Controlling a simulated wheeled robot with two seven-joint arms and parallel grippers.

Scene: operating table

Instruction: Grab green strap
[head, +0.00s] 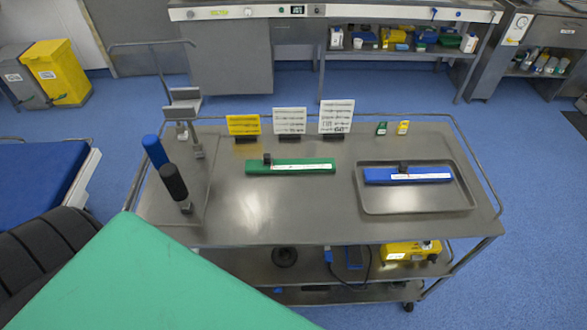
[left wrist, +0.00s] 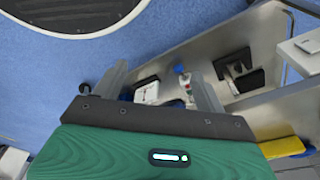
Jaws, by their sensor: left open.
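The green strap (head: 290,167) lies flat on the middle of the steel trolley top (head: 270,210), with a white label along it and a small black buckle at its left part. My left gripper (left wrist: 158,75) is open and empty in the left wrist view, its two grey fingers apart. Its fingertips do not show in the head view, where a large green surface fills the lower left. The green strap cannot be made out in the left wrist view. My right gripper is not in view.
A blue strap (head: 408,175) lies in a shallow steel tray (head: 415,208) on the right. Label cards (head: 290,121) and two small bottles (head: 382,128) stand behind. The trolley top is clear in front of the strap.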

